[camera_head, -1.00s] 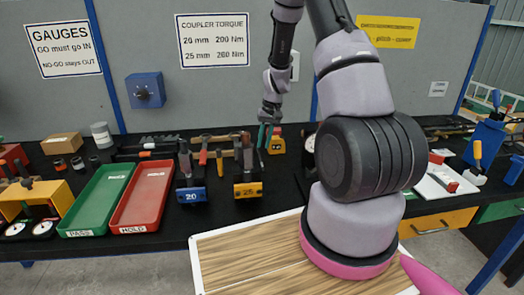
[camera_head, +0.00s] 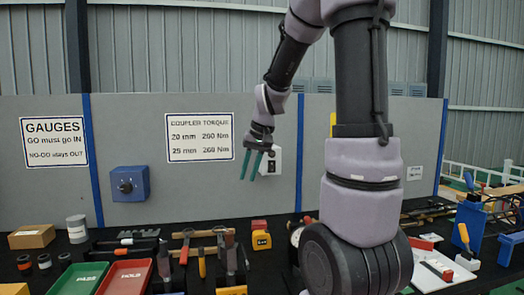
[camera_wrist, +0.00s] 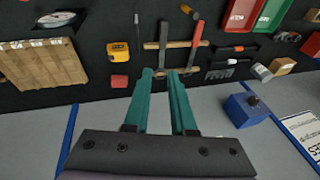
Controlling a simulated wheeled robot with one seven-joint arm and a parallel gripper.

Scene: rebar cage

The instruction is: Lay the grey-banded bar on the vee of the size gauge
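My gripper (camera_head: 252,165) is in the air in front of the grey back panel, above the bench. In the wrist view its two teal fingers (camera_wrist: 161,72) stand apart with nothing between them, so it is open and empty. Several long thin bars (camera_head: 425,211) lie at the right back of the bench; I cannot tell whether one has a grey band. A round dial (camera_head: 296,236) is partly hidden behind my arm; a round dial also shows in the wrist view (camera_wrist: 58,18). I cannot tell whether it belongs to the size gauge. No vee is clearly visible.
The green PASS tray (camera_head: 78,281) and red HOLD tray (camera_head: 125,279) are at left. A blue box (camera_head: 130,184) is fixed to the panel. My arm hides the middle right of the bench.

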